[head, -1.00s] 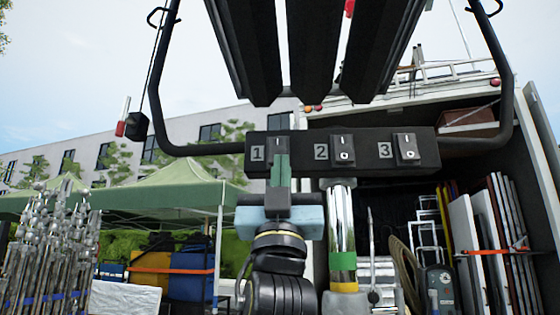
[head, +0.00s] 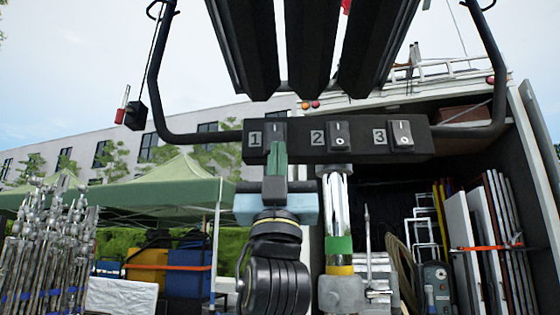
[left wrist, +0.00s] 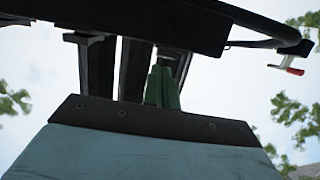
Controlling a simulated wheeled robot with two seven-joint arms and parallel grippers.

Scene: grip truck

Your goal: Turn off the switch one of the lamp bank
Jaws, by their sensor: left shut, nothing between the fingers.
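The lamp bank's black switch box (head: 303,153) carries rocker switches numbered 1, 2 and 3. Switch one (head: 276,127) is at the left; its upper part with the "I" mark shows, and its lower part is hidden behind my fingers. My left gripper (head: 277,148) points up at it from below, with its green fingers shut and empty. Whether the tips touch the switch I cannot tell. In the left wrist view the shut fingers (left wrist: 162,88) rise toward the dark underside of the box (left wrist: 140,20). My right gripper is not in view.
Switch two (head: 338,134) and switch three (head: 400,134) are to the right. A black tube frame (head: 154,80) curves around the lamp panels (head: 312,50). A chrome stand post (head: 336,205) rises close to the right of my gripper. The truck and green canopy stand behind.

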